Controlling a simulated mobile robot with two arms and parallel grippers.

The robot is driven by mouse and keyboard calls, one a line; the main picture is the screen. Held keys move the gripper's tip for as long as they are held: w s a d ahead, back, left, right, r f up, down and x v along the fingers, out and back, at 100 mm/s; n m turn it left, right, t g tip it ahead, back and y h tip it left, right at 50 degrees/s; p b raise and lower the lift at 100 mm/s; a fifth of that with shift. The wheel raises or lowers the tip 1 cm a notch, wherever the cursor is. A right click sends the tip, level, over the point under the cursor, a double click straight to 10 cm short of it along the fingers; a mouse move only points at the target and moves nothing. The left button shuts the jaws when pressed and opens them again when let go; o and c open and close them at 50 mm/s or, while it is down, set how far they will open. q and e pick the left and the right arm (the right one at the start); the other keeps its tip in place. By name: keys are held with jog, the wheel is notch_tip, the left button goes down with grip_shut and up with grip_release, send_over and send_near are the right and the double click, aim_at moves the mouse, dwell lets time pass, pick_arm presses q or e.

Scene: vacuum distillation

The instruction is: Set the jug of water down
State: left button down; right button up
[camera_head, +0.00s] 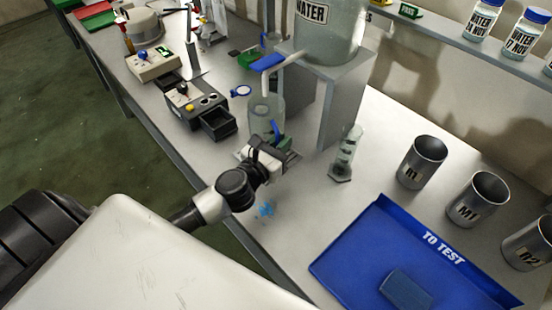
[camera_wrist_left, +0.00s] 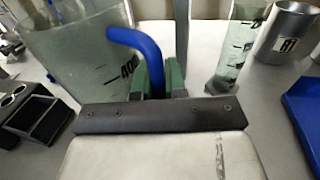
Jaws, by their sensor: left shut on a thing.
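The clear jug (camera_head: 264,114) with a blue handle stands upright below the spout of the water tank (camera_head: 328,34). In the left wrist view the jug (camera_wrist_left: 72,58) fills the left side, with dark volume marks on its wall. Its blue handle (camera_wrist_left: 140,45) curves down between the green finger pads. My left gripper (camera_head: 277,146) is shut on this handle, on the near side of the jug. I cannot tell whether the jug's base touches the bench (camera_head: 300,205). The water level is not clear. My right gripper is not in view.
A grey stand (camera_head: 345,100) holds the tank, right of the jug. A measuring cylinder (camera_head: 345,155) stands nearby. Metal cups (camera_head: 422,162) and a blue tray (camera_head: 345,262) are farther right. A black device with an open drawer (camera_head: 218,124) is left of the jug.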

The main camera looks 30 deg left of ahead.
pick_arm(q)
jog(key=f, duration=0.1)
jog(key=f+b, duration=0.1)
jog(key=f, duration=0.2)
jog(key=shift+w+a+f, duration=0.15)
jog(key=shift+w+f, duration=0.1)
jog(key=shift+w, duration=0.1)
notch_tip(320, 180, down, 2)
jog(key=shift+f+b, duration=0.1)
jog(key=shift+b, duration=0.7)
jog(key=shift+f, duration=0.1)
jog(key=c, duration=1.6)
grip_release()
jog(key=shift+f, duration=0.1)
jog(key=shift+c, duration=0.2)
jog(key=o, duration=0.5)
jog(key=shift+c, duration=0.2)
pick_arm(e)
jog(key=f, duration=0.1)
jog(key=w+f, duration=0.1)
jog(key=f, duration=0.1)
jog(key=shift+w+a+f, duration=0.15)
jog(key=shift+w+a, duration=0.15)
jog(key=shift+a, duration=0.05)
